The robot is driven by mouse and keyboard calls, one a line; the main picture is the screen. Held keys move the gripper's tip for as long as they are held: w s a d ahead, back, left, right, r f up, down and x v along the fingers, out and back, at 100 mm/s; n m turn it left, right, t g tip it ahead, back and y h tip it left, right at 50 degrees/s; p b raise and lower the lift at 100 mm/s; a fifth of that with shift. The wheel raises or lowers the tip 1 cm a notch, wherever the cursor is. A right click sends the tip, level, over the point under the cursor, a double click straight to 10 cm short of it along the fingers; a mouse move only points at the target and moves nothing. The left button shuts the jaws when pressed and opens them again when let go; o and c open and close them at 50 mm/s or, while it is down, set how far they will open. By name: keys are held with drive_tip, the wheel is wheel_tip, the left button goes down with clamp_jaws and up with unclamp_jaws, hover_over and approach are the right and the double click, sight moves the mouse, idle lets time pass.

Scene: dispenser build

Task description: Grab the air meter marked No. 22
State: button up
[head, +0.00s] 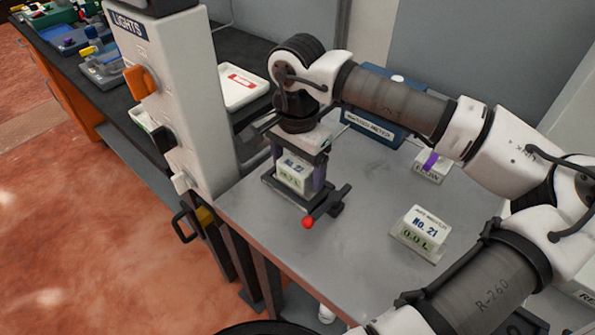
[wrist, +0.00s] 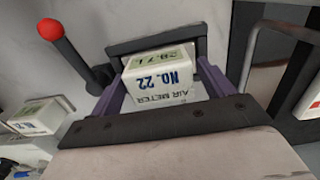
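The air meter marked No. 22 (head: 294,174) is a white block with a blue number and a pale green display. It sits in a dark frame on the grey table; in the wrist view the meter (wrist: 160,75) shows its number and "AIR METER" label. My gripper (head: 297,172) points down over it, purple fingers on either side. In the wrist view my gripper (wrist: 163,75) appears open, with a narrow gap between the meter and the right finger. Whether the left finger touches is unclear.
A dark lever with a red ball (head: 308,222) sticks out beside the frame. A similar meter marked No. 21 (head: 419,233) stands to the right. A blue box (head: 375,130) is behind my arm, and a white LIGHTS column (head: 172,95) stands close on the left.

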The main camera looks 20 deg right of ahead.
drive_tip(key=c, duration=1.1)
drive_tip(key=shift+r, duration=0.15)
